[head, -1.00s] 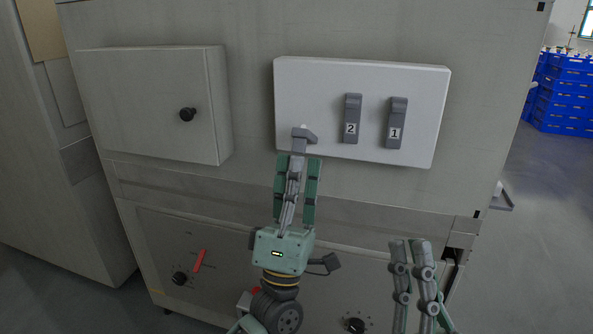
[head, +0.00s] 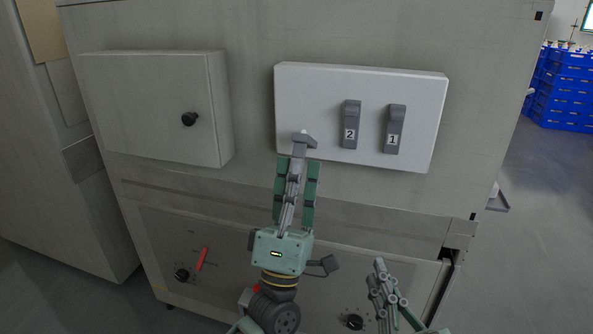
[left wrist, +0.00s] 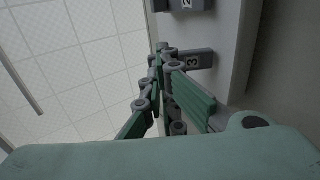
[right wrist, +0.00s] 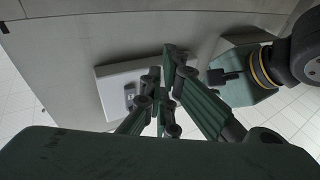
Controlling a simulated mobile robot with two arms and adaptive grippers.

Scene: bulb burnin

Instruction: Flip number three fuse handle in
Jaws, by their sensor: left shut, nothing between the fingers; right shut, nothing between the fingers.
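The number three fuse handle (head: 305,140) is a grey lever at the lower left of the white fuse box (head: 390,82). In the head view it sticks out from the box, and its label is hidden. The left wrist view shows the handle with its "3" label (left wrist: 201,59) beside the fingers. My left gripper (head: 300,152) is shut and empty, its tips right at the handle; I cannot tell whether they touch. Handle 2 (head: 351,124) and handle 1 (head: 395,129) lie along the box face. My right gripper (head: 379,266) is shut and empty, below the box.
A grey box with a black knob (head: 189,119) is left of the fuse box. Below are a red lever (head: 202,258) and black dials (head: 182,275) on the cabinet's lower panel. Blue crates (head: 567,88) stand far right. Open floor lies right of the cabinet.

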